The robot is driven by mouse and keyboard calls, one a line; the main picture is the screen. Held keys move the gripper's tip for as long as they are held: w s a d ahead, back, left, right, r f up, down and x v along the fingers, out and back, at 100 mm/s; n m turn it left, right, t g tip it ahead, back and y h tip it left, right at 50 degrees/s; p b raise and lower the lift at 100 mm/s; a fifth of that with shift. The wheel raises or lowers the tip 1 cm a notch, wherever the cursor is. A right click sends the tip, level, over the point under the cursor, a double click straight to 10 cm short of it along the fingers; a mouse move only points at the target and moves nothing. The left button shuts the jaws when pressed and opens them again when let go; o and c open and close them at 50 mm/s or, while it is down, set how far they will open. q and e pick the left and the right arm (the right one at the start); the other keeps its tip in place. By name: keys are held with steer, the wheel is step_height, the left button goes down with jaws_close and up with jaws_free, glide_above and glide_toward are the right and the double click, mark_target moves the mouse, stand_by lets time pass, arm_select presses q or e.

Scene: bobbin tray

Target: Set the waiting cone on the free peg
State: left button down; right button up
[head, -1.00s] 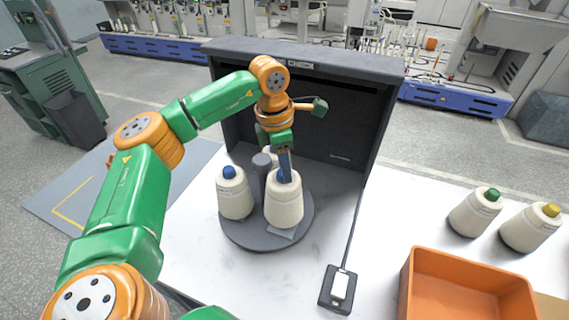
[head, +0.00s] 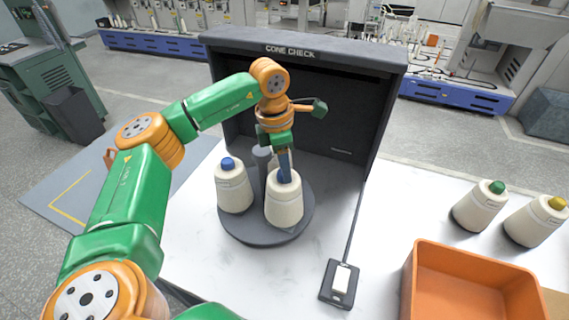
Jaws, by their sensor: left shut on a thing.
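My left gripper (head: 285,168) points down and is shut on the top of a cream cone (head: 284,204), which is upright over the front right of the dark round turntable (head: 240,236). Whether its base touches the turntable is hard to tell. The free peg is not visible; the held cone may cover it. A second cream cone with a blue tip (head: 234,188) stands on the turntable at the left. A grey post (head: 262,158) rises near the middle. A pale shape behind the held cone is mostly hidden. My right gripper is not in view.
A dark hood marked CONE CHECK (head: 330,95) stands behind and around the turntable. A small box with a white button (head: 341,279) sits at the front. To the right are an orange bin (head: 474,252), a green-tipped cone (head: 480,207) and a yellow-tipped cone (head: 535,221).

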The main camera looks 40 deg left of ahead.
arm_select(q)
steer(key=shift+r, duration=0.1)
steer(key=shift+f+b, duration=0.65)
steer(key=shift+f, duration=0.35)
stand_by(0.4)
steer(key=shift+c, duration=2)
jaws_free()
steer(key=shift+r, duration=0.1)
steer(key=r, duration=0.2)
steer(key=r+b, duration=0.1)
steer(key=r, duration=0.4)
steer(key=shift+s+a+b, duration=0.2)
steer(key=shift+s+b, duration=0.1)
steer(key=shift+s, duration=0.1)
steer(key=shift+f, duration=0.1)
